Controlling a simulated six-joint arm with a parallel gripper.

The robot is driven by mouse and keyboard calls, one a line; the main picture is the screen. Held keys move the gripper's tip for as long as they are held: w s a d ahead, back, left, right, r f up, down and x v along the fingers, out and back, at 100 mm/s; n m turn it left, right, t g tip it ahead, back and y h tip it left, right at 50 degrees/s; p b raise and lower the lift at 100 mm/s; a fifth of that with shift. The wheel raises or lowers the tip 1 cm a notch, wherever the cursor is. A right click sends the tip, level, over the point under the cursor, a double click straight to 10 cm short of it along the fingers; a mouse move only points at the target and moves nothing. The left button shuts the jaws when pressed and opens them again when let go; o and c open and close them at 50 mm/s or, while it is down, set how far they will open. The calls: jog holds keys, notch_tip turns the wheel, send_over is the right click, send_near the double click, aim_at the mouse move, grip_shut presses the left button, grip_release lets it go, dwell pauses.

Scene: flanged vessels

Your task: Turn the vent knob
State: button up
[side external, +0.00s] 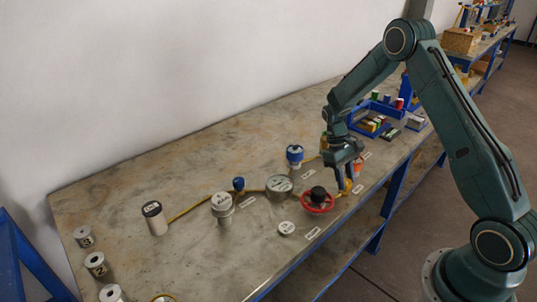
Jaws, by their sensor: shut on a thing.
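My gripper (346,181) points down at the right part of the bench. It is shut on a small yellow knob (347,187), which its fingers partly hide. The label tags are too small to read, so I cannot tell from writing which part is the vent knob. A black knob with a red ring (317,208) stands just left of the gripper, apart from it. A blue-topped fitting (294,153) stands further left and back. A smaller blue knob (238,184) sits on the yellow pipe (186,211).
A grey flanged vessel (279,187) and another capped vessel (222,207) stand left of the gripper. An orange part (358,164) is close behind it. A blue tray (352,122) with small parts lies at the back right. The bench's back left is clear.

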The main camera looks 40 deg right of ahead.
jog(key=m, duration=0.2)
jog(key=m+y, duration=0.1)
jog(key=m, duration=0.1)
jog(key=shift+d+m+t+y, duration=0.2)
jog(key=shift+m+t+y, duration=0.1)
jog(key=m+y, duration=0.1)
jog(key=m, duration=0.2)
jog(key=shift+s+t, duration=0.1)
jog(key=shift+t, duration=0.2)
jog(key=shift+m, duration=0.4)
jog(key=o, duration=1)
jog(key=shift+r, duration=0.15)
jog(key=v, duration=1.3)
jog(key=shift+d+r, duration=0.25)
jog(key=shift+d, duration=0.05)
